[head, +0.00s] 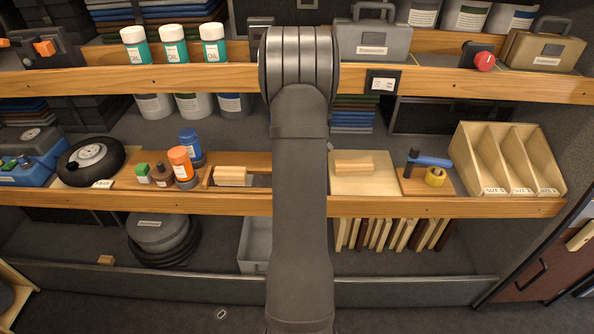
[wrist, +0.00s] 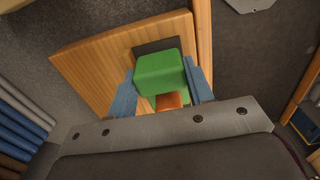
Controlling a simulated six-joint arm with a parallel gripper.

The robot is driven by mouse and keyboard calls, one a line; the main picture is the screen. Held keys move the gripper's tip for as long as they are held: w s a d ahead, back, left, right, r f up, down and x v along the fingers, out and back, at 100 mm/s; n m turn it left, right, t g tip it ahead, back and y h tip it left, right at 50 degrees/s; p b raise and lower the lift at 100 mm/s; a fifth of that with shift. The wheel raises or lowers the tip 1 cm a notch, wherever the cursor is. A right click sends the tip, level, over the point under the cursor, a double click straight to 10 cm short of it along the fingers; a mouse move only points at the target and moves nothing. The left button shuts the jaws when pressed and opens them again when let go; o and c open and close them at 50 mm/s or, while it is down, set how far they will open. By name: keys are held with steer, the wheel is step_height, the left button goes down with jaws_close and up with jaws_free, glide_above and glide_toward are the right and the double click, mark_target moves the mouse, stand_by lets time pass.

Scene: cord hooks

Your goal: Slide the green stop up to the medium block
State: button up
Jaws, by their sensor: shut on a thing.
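The green stop (wrist: 158,72) is a green block with rounded edges in the wrist view. It sits over a dark patch on a tan wooden board (wrist: 100,66). My gripper (wrist: 172,88) has its two blue fingers on either side of the stop, shut on it. A small orange piece (wrist: 168,101) shows between the fingers, nearer the wrist. In the head view my arm hides the gripper and the held stop. Pale wood blocks show left of my arm (head: 232,175) and right of it (head: 354,163); I cannot tell which is the medium block.
Left on the middle shelf are a small green-topped block (head: 143,171), a brown bottle (head: 162,175), an orange bottle (head: 181,163) and a blue bottle (head: 190,145). A shelf edge (head: 430,207) runs along the front.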

steer(key=a, duration=1.2)
steer(key=shift+a, duration=0.1)
steer(key=o, duration=1.4)
steer(key=shift+r, duration=0.15)
step_height(320, 180, up, 12)
steer(key=shift+f, duration=0.1)
steer(key=shift+f, duration=0.1)
